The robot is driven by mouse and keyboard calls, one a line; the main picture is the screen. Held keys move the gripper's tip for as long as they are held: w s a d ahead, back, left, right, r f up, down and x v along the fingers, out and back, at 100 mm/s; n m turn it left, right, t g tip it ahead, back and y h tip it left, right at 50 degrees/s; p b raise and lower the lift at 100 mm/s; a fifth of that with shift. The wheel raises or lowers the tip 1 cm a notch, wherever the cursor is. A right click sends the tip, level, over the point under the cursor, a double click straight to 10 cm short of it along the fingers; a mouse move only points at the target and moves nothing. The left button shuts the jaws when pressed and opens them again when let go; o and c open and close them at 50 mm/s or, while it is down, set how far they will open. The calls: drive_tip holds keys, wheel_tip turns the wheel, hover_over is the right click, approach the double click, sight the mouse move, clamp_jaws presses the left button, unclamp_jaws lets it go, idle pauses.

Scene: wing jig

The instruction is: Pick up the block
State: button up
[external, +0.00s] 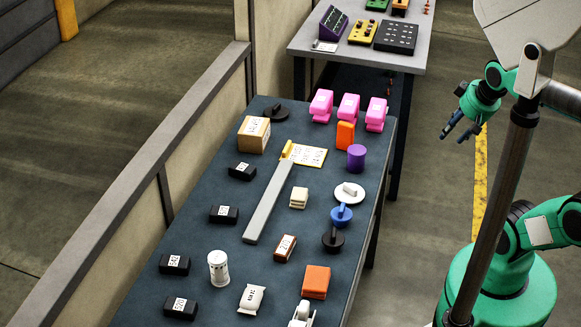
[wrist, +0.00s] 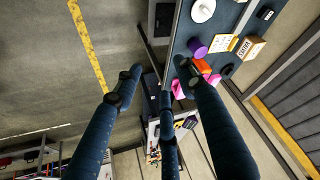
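Several block-like things lie on the dark blue table (external: 190,205); I cannot tell which one the task means. An upright orange block (external: 345,135) stands by the purple cylinder (external: 356,158), and a flat orange block (external: 316,281) lies near the front. A cardboard box (external: 253,135) sits at the back left. Black labelled blocks (external: 224,214) line the left side. A small brown labelled block (external: 285,248) lies near the middle. My gripper (external: 462,125) hangs beyond the table's right edge, apart from everything. In the wrist view its fingers (wrist: 160,72) are spread and empty.
A long grey bar (external: 268,203) lies along the table's middle. Pink things (external: 348,107) stand at the back edge. A white plate (external: 349,192) and blue (external: 341,215) and black knobbed discs are on the right. A second table (external: 345,58) stands behind. Open floor lies under my gripper.

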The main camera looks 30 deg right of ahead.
idle(0.4)
drive_tip(key=o, duration=1)
drive_tip(key=shift+w+r, duration=0.1)
drive_tip(key=w+a+r+n+g+p, duration=0.1)
drive_tip(key=w+a+r+n+p, duration=0.15)
drive_tip(key=w+a, duration=0.4)
drive_tip(key=w+a+r+n+g+p, duration=0.1)
drive_tip(key=w+a+r, duration=0.2)
drive_tip(key=w, duration=0.6)
drive_tip(key=w+a+f+n+g+y+p, duration=0.1)
drive_tip(key=w+a+f+n+p, duration=0.15)
drive_tip(key=w+a, duration=1.05)
drive_tip(key=w+a+f+n+g+p, duration=0.1)
drive_tip(key=a+f, duration=0.6)
drive_tip(key=a, duration=0.4)
drive_tip(key=w+a+f+n+p, duration=0.1)
drive_tip(key=w+a+f+n, duration=0.1)
drive_tip(key=a+f, duration=0.5)
drive_tip(key=w+a+f+n+g+h+p, duration=0.1)
drive_tip(key=a+f, duration=0.6)
drive_tip(key=a, duration=0.9)
drive_tip(key=shift+w+n+g+p, duration=0.3)
drive_tip(key=shift+w+n+p, duration=0.2)
drive_tip(key=shift+w, duration=0.05)
